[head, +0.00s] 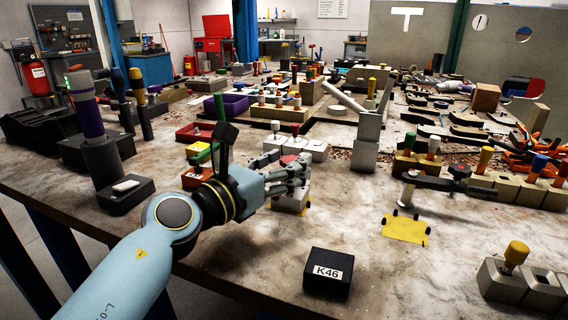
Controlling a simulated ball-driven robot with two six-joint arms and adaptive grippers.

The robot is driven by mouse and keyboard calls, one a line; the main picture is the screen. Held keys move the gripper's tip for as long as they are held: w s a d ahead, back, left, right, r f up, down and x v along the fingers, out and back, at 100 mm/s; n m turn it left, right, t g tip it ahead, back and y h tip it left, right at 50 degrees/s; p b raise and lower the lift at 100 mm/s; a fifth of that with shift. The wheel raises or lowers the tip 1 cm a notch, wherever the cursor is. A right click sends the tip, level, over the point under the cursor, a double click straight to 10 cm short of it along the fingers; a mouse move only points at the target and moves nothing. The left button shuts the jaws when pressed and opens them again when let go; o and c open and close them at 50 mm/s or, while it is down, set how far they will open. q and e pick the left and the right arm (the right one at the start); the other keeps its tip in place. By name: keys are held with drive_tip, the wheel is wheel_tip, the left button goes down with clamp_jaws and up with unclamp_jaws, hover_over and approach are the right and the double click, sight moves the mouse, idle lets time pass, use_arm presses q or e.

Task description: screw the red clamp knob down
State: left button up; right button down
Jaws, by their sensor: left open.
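A small red knob (289,159) shows just behind and above my left gripper, by a row of white blocks (314,150). I cannot tell for sure that it is the clamp knob. My right gripper is not in view.
A grey block tower (366,143) stands behind. A dark cylinder stand (103,158) is at left. The front middle table is largely clear.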

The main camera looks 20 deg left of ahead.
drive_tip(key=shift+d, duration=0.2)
use_arm(q)
drive_tip(key=c, duration=1)
drive_tip(key=m+g+h+b, duration=0.1)
drive_tip(key=b, duration=0.1)
drive_tip(key=m+g+h+b, duration=0.1)
drive_tip(key=h, duration=0.1)
drive_tip(key=m+g+h+b, duration=0.1)
drive_tip(key=h+b, duration=0.1)
drive_tip(key=shift+w+a+f+m+b, duration=0.15)
drive_tip(key=shift+a+f+m+b, duration=0.15)
drive_tip(key=shift+a+f+m, duration=0.1)
drive_tip(key=shift+r+m+g+h+b, duration=0.25)
drive_tip(key=shift+m+g+h+b, duration=0.05)
drive_tip(key=shift+h, duration=0.1)
drive_tip(key=shift+r, duration=0.1)
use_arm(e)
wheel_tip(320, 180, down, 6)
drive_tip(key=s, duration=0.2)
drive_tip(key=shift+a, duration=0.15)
use_arm(q)
drive_tip(key=o, duration=1)
drive_tip(key=v, duration=1.2)
